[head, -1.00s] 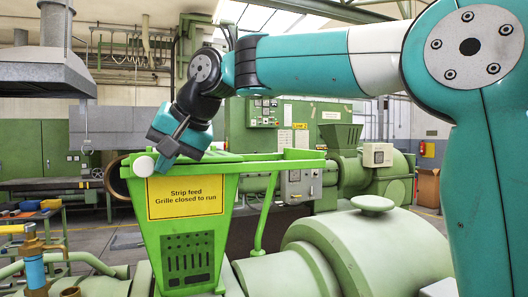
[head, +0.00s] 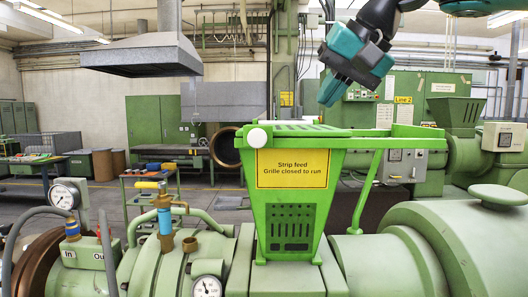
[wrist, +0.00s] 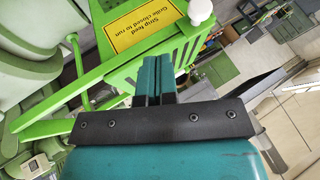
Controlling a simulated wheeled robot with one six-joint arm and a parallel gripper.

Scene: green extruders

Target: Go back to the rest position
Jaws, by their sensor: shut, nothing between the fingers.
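My gripper (head: 328,97) hangs at the upper middle of the head view, pointing down and left. It is above the right part of the green feed hopper (head: 262,215), clear of it and empty. In the wrist view its two teal fingers (wrist: 154,72) are together. The hopper bears a yellow sign (head: 292,168) reading "Strip feed, Grille closed to run". The green grille (head: 300,131) lies flat across the hopper's top, with a white knob (head: 257,138) at its left front. In the wrist view the sign (wrist: 140,27) lies beyond the fingers.
A green frame (head: 395,136) sticks out to the right of the hopper. A rounded green machine housing (head: 425,245) fills the lower right. A grey hood (head: 142,55) hangs at the upper left.

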